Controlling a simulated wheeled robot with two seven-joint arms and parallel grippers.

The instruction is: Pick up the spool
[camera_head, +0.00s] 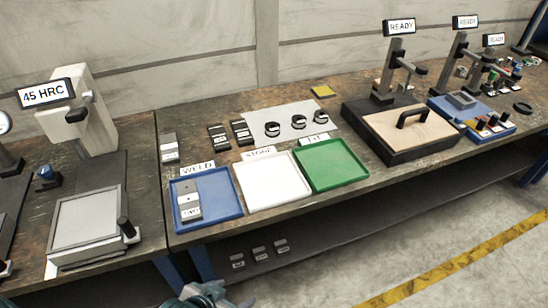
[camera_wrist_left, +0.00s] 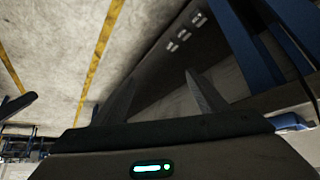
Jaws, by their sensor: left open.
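I cannot pick out a spool for certain. Black ring-shaped pieces (camera_head: 298,122) stand in a row on a pale mat on the bench, and a dark flat ring (camera_head: 522,107) lies at the far right. Small coloured parts (camera_head: 492,122) near the right-hand stands are too small to identify. My left gripper (camera_head: 205,294) shows at the bottom edge of the head view, below and in front of the bench. In the left wrist view its two fingers (camera_wrist_left: 160,76) are apart with nothing between them. My right gripper is not in view.
Blue (camera_head: 222,222), white (camera_head: 246,200) and green (camera_head: 352,178) trays line the bench front. A hardness tester (camera_head: 92,120) stands left; a black-framed board with a handle (camera_head: 385,158) sits right. Small blocks (camera_head: 260,254) lie on the lower shelf. The floor in front is clear.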

